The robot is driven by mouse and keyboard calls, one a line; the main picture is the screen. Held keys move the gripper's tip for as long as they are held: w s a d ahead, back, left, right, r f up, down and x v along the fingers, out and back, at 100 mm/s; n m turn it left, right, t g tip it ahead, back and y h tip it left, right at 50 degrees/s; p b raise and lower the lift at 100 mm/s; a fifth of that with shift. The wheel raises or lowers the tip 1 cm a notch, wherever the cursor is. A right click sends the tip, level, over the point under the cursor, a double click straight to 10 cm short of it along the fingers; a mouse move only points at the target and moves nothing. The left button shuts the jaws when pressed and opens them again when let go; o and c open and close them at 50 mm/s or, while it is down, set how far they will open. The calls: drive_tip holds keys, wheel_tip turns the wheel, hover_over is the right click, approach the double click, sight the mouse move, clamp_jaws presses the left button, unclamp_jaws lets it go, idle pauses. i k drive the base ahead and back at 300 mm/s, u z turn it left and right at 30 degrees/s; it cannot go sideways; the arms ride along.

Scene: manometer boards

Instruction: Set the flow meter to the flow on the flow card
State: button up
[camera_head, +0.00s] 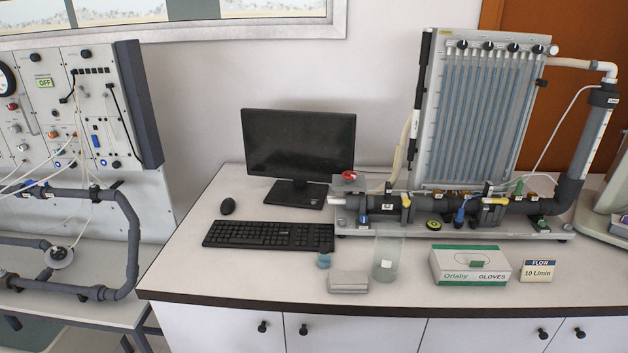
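The flow card (538,270) stands at the right front of the bench and reads "FLOW 10 L/min". The manometer board (480,115) with several vertical tubes stands at the back of the bench, on a base with a horizontal grey pipe (520,206). An upright tube with a pale, scale-like strip (594,135) rises at the right end of this pipe; it may be the flow meter, but I cannot read any value on it. A red valve handle (348,175) is at the left end of the pipe. My gripper is not in view.
A glove box (470,264), a clear beaker (386,260), a grey block-like item (348,282) and a small teal object (324,260) stand in front of the pipe. The bench's front left is clear.

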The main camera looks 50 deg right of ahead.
sight(348, 175)
drive_tip(key=u, duration=0.15)
drive_tip(key=k, duration=0.25)
drive_tip(key=u, duration=1.75)
drive_tip(key=k, duration=0.9)
drive_tip(key=z, duration=0.55)
drive_tip(key=k, duration=0.5)
drive_tip(key=z, duration=0.65)
drive_tip(key=i, duration=1)
drive_tip(key=z, duration=0.1)
